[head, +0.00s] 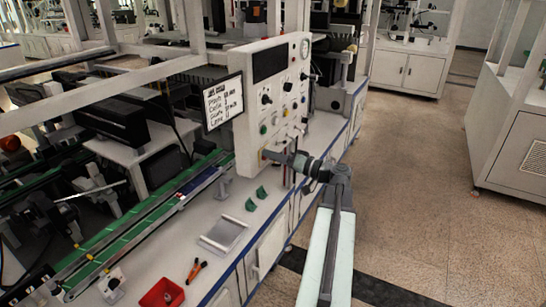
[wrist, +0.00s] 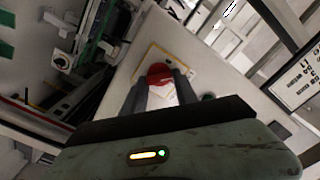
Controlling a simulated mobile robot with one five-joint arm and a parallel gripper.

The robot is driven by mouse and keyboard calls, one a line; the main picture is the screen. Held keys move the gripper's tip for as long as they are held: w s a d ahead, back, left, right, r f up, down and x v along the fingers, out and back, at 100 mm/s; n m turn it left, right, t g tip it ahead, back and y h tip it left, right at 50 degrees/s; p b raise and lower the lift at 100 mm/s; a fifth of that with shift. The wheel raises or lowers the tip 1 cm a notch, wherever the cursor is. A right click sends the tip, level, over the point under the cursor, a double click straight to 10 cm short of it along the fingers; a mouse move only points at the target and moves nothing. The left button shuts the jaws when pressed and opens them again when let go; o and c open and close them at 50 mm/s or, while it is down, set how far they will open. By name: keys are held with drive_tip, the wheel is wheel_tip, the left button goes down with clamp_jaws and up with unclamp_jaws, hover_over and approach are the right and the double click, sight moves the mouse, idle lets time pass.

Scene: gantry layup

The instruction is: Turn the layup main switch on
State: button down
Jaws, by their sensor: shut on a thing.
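The main switch shows in the wrist view as a round red knob (wrist: 159,72) on a white plate with a yellow border (wrist: 193,68). It is set in the light face of the control panel (head: 254,100). In the head view my gripper (head: 266,154) reaches the panel's lower left corner and hides most of the switch. In the wrist view my gripper (wrist: 160,84) has its two dark fingers on either side of the red knob, shut on it. The knob's turned position cannot be read behind the fingers.
The panel carries several black knobs, coloured buttons and a gauge (head: 305,48). A sign screen (head: 223,101) is at its left. Below are green blocks (head: 256,198), a metal tray (head: 223,235), a red bin (head: 162,294) and orange-handled pliers (head: 196,270). Floor (head: 420,190) at right is clear.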

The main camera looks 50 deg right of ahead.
drive_tip(key=shift+d+f+m, duration=0.1)
drive_tip(key=shift+m, duration=2.15)
drive_tip(key=shift+f+m, duration=0.1)
drive_tip(key=shift+m, duration=2.15)
drive_tip(key=c, duration=1)
unclamp_jaws()
drive_tip(key=shift+o, duration=0.2)
drive_tip(key=v, duration=0.8)
